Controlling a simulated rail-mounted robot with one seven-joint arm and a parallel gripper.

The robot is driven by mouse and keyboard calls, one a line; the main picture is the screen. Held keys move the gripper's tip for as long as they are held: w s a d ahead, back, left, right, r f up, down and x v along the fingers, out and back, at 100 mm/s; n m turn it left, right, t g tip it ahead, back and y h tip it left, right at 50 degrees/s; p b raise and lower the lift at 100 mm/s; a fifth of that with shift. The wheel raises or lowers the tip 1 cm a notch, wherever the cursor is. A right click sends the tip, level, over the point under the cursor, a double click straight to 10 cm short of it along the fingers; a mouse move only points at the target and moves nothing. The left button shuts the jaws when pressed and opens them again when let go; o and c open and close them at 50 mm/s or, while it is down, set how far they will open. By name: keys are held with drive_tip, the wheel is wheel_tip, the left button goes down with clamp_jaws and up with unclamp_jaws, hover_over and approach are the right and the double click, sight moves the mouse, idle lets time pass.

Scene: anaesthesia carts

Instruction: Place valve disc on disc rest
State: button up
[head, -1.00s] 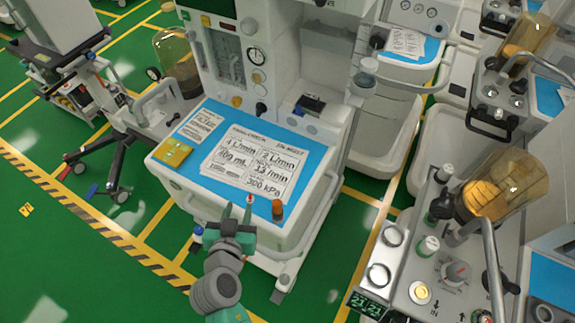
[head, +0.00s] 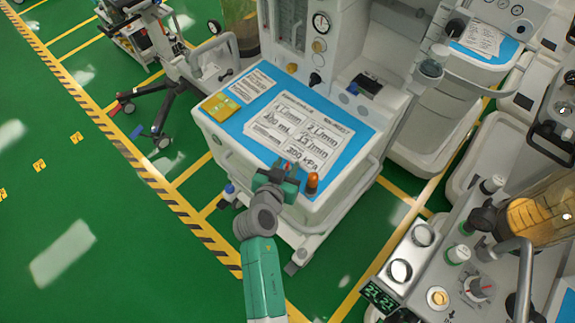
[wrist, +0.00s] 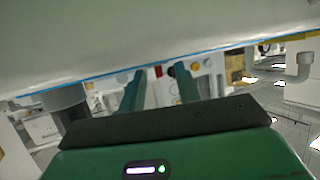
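My gripper (head: 284,168) is at the front edge of the middle cart's blue-topped work surface (head: 353,150), just left of a small orange-brown cylinder (head: 312,184). In the wrist view its two green fingers (wrist: 160,78) stand apart with no held object visible between them. A small yellow disc in a pale round ring (head: 438,297) sits on the grey right-hand cart's top; I cannot tell whether it is the valve disc. I cannot make out the disc rest for certain. A small red item shows beside the fingers.
The right-hand cart carries a yellow-domed canister (head: 540,215), pale round ports (head: 401,270), a green-banded cylinder (head: 458,254) and a lit display (head: 378,296). A yellow packet (head: 221,106) and printed cards lie on the middle cart.

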clamp_jaws()
drive_tip(key=shift+r, duration=0.55)
wheel_tip(320, 180, up, 2)
drive_tip(key=shift+r+p, duration=0.25)
drive_tip(key=shift+p, duration=0.4)
drive_tip(key=s+a+r+p, duration=0.1)
drive_tip(key=s, duration=1.5)
drive_tip(key=shift+a+r, duration=0.2)
drive_tip(key=shift+a, duration=0.2)
